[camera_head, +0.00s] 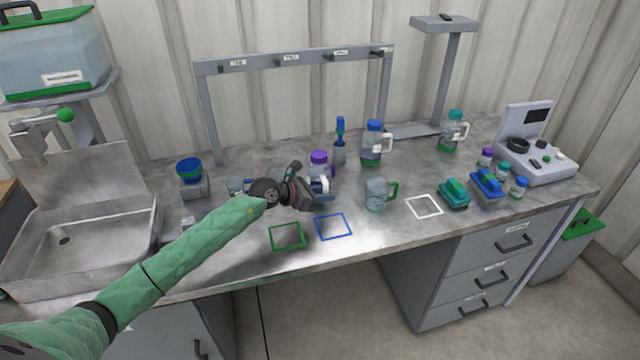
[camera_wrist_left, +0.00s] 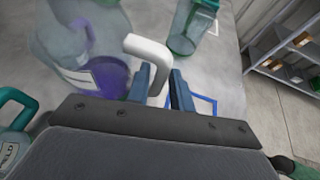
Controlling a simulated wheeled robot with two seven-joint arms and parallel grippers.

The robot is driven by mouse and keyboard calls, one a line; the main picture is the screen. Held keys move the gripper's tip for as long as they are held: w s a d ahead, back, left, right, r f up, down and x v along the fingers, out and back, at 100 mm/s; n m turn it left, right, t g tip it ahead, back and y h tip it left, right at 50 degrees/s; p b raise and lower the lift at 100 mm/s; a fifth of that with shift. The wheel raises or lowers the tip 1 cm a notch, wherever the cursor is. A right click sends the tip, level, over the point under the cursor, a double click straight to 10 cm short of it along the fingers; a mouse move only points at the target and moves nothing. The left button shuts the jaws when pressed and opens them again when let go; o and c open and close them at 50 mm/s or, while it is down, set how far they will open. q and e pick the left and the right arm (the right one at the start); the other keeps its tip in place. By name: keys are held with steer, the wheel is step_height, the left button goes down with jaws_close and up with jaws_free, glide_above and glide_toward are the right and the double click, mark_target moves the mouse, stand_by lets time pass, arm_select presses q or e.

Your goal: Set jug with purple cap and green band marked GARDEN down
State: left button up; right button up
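The jug with a purple cap (camera_head: 319,157) stands upright in the middle of the bench, partly hidden behind my left gripper (camera_head: 317,189). In the left wrist view its clear body (camera_wrist_left: 75,40) and purple part (camera_wrist_left: 110,77) are at the left. Its white handle (camera_wrist_left: 150,50) runs between the fingers of my left gripper (camera_wrist_left: 162,80), which look closed on it. The green band and the GARDEN marking are not readable. I cannot tell whether the jug's base touches the bench. My right gripper is not in view.
A green outline (camera_head: 287,248), a blue outline (camera_head: 333,238) and a white outline (camera_head: 424,217) lie empty on the bench (camera_head: 350,255). A blue-capped jug (camera_head: 372,145) is behind. A sink (camera_head: 80,235) is at left.

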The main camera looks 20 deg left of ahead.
arm_select(q)
steer(key=shift+w+d+f, duration=0.25)
steer(key=shift+w+d, duration=0.05)
steer(key=shift+w, duration=0.15)
steer(key=shift+s, duration=0.1)
jaws_close()
steer(key=shift+r, duration=0.1)
